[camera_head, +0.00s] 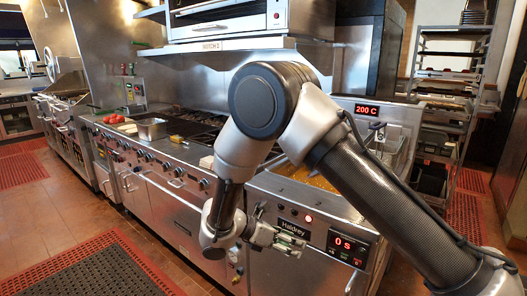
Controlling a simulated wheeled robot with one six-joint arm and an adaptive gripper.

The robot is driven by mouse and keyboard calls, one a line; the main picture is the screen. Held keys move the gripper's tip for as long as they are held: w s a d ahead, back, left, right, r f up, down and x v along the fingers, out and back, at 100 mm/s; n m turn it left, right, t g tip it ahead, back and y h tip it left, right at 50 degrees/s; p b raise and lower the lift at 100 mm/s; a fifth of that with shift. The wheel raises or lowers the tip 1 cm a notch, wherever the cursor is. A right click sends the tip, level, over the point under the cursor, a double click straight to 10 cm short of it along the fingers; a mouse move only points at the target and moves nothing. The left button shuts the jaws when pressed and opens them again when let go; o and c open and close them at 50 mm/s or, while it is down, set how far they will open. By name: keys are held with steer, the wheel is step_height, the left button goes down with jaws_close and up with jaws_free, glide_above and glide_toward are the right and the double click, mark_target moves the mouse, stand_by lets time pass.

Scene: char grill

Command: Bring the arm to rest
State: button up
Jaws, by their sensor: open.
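My arm spans the middle and right of the head view, bent at the elbow. My gripper (287,241) hangs in front of the fryer front (277,268), left of the lower display. Its fingers are apart and nothing shows between them. Whether it touches the fryer front cannot be told from this one view.
A long grill counter (165,158) runs from the left to the fryer. A metal pan (152,129) and red tomatoes (113,118) sit on it. A wire rack (443,110) stands at right. Red-edged mats (95,268) lie on the open tiled floor.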

steer(key=s+d+r+m+t+y, duration=0.1)
steer(key=s+d+r+m+y, duration=0.4)
steer(key=s+d+r+m, duration=0.5)
steer(key=s+d+r+m+y, duration=0.6)
steer(key=s+d+r+m, duration=0.5)
steer(key=d+r+m, duration=0.3)
steer(key=d+r, duration=0.3)
steer(key=d, duration=0.1)
steer(key=shift+s+d+r+m+t, duration=0.2)
steer(key=shift+s+d+m+t, duration=0.1)
steer(key=shift+d+t, duration=0.1)
